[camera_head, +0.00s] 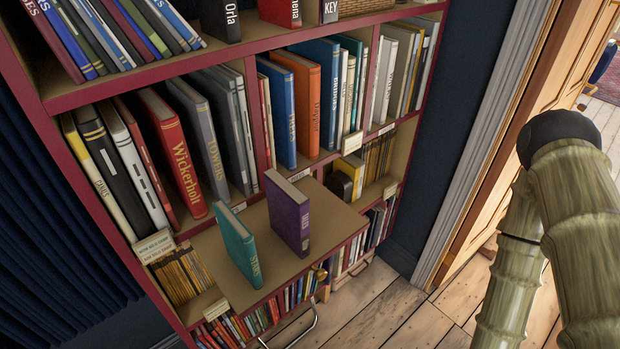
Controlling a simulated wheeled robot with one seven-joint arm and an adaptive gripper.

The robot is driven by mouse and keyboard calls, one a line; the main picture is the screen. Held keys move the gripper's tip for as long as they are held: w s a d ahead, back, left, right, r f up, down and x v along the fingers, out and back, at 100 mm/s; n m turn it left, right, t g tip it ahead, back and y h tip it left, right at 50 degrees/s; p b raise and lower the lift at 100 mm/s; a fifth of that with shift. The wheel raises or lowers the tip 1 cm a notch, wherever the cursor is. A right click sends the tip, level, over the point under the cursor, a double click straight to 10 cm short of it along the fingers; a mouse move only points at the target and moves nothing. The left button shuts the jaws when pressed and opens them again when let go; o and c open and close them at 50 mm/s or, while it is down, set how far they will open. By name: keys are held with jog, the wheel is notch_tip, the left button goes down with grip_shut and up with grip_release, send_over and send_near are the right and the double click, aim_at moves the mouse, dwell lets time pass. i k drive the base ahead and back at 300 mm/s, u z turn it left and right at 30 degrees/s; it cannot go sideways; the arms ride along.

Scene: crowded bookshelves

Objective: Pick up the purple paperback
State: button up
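The purple paperback (288,214) stands upright on a pull-out wooden shelf (331,218) that juts from the bookcase. Its purple cover and spine face the camera, and its pale page edges show along the top. A teal book (240,246) stands upright to its left, with a gap between them. My arm shows at the right edge of the view, well to the right of the purple paperback. My gripper is outside the picture.
The bookcase (71,171) has dark red edges and tightly packed books, including a red one (170,150) and an orange one (301,101). A metal handle (298,336) sticks out below. Wooden floor (388,318) is open in front. A doorway frame (480,130) stands at right.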

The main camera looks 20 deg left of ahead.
aim_at(289, 208)
jog(key=u, duration=0.7)
jog(key=k, duration=1.1)
jog(key=z, duration=0.1)
jog(key=i, duration=0.25)
jog(key=u, duration=0.1)
